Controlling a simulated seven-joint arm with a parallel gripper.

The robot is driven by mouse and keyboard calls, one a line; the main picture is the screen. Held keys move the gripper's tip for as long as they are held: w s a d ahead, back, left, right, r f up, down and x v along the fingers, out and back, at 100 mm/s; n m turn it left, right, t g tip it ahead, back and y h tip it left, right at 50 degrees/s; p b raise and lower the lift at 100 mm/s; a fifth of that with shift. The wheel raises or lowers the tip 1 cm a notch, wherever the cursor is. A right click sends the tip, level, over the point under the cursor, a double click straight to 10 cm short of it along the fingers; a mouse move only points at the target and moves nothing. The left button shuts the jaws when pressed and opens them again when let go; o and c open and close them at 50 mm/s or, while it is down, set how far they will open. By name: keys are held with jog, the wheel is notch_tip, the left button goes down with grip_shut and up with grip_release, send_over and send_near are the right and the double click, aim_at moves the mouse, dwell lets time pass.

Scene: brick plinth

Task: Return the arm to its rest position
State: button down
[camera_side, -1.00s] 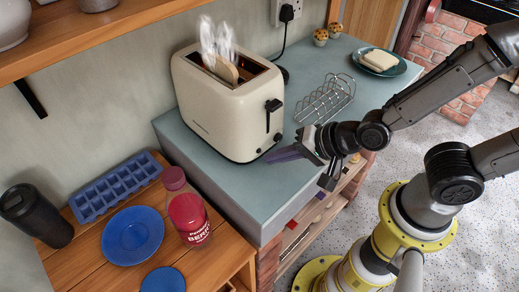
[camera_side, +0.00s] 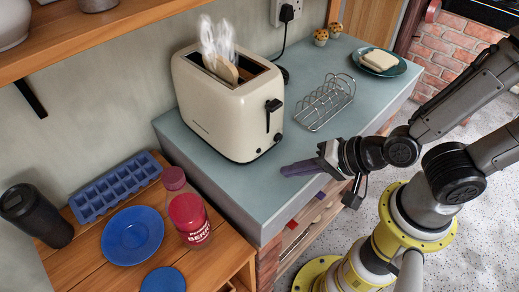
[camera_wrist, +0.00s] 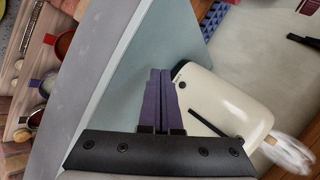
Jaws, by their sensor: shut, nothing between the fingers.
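My gripper (camera_side: 284,170) is over the front edge of the blue-grey counter (camera_side: 315,145), to the right of the toaster and apart from it. Its purple fingers (camera_wrist: 161,98) are together in the wrist view, with nothing between them. The cream toaster (camera_side: 222,115) stands upright on the counter with toast (camera_side: 222,70) and white steam at its slots. The toaster also shows in the wrist view (camera_wrist: 225,108), right of the fingers.
A wire toast rack (camera_side: 325,102), two muffins (camera_side: 327,34) and a plate (camera_side: 396,68) with bread stand on the counter. A lower wooden table at left holds a blue tray (camera_side: 118,187), a blue plate (camera_side: 132,236), a red-labelled bottle (camera_side: 190,220) and a black tumbler (camera_side: 35,215).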

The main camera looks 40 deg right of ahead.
dwell(0.4)
jog(key=d+r+n+g, duration=0.2)
jog(key=d+r+n, duration=0.35)
jog(key=r, duration=0.35)
jog(key=s+d+r+n+g+h, duration=0.1)
jog(key=s+d+r+n+h, duration=0.2)
jog(key=s+d+r+n, duration=0.2)
jog(key=s+d, duration=0.3)
jog(key=d, duration=0.1)
jog(key=shift+d+r+h, duration=0.2)
jog(key=shift+d+h, duration=0.2)
